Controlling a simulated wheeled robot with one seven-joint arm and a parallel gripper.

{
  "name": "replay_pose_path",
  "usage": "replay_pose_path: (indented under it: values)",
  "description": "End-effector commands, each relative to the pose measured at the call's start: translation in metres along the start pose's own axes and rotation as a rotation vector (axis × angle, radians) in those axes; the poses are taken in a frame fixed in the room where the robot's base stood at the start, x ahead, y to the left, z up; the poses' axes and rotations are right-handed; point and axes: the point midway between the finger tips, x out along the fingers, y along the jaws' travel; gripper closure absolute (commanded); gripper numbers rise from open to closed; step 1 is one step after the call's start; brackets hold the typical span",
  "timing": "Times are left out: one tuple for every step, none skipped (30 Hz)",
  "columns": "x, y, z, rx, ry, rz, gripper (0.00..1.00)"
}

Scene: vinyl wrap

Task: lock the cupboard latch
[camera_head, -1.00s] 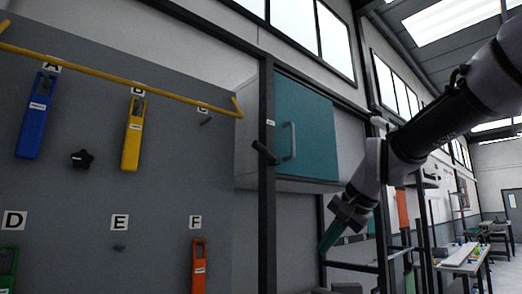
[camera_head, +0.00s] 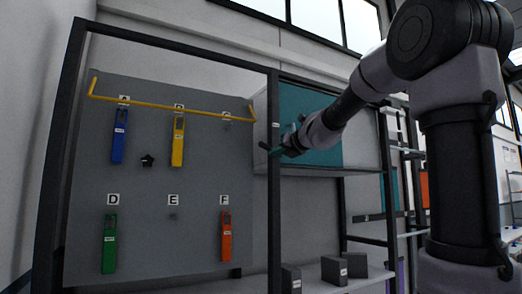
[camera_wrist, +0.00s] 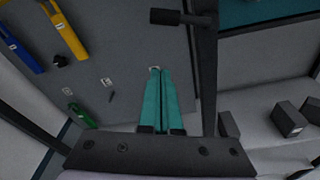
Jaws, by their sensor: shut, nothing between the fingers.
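The cupboard (camera_head: 300,97) has a teal door that looks shut; my arm covers its handle. A dark latch (camera_head: 264,146) sits on the black post at the cupboard's left edge. In the wrist view a dark latch bar with a thicker end (camera_wrist: 180,18) sticks out leftward from the post, beyond my fingertips. Whether it is locked I cannot tell. My gripper (camera_head: 273,153) is shut and empty, with teal fingers close to the post and just below the latch in the head view. In the wrist view my gripper (camera_wrist: 155,69) points toward the board, left of the post; contact with the latch is not visible.
A grey board (camera_head: 195,190) with coloured hanging tags and a yellow rail (camera_head: 170,108) stands left of the black post (camera_head: 274,220). A shelf below the cupboard holds dark blocks (camera_head: 334,270). The space before the board looks free.

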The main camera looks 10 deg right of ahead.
Motion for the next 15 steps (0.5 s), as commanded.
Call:
replay_pose_path:
  values:
    - [0.0,0.0,0.0,0.0,0.0,0.0,1.0]
    - [0.0,0.0,0.0,-0.001,0.0,0.0,1.0]
    - [0.0,0.0,0.0,-0.002,0.0,0.0,1.0]
    - [0.0,0.0,0.0,-0.002,0.0,0.0,1.0]
    - [0.0,0.0,0.0,-0.002,0.0,0.0,1.0]
    - [0.0,0.0,0.0,-0.003,0.0,0.0,1.0]
    - [0.0,0.0,0.0,-0.003,0.001,0.0,1.0]
    - [0.001,0.0,0.0,-0.003,0.001,0.0,1.0]
    - [0.002,0.0,0.0,-0.004,0.001,0.001,1.0]
    - [0.004,0.0,0.0,-0.004,0.001,0.001,1.0]
    - [0.007,0.0,0.0,-0.004,0.001,0.001,1.0]
    - [0.012,0.0,-0.001,-0.004,0.002,0.001,1.0]
    - [0.016,0.0,-0.001,-0.004,0.003,0.001,1.0]
    - [0.021,0.0,-0.001,-0.004,0.004,0.001,1.0]
    - [0.028,0.0,-0.001,-0.003,0.003,0.001,1.0]
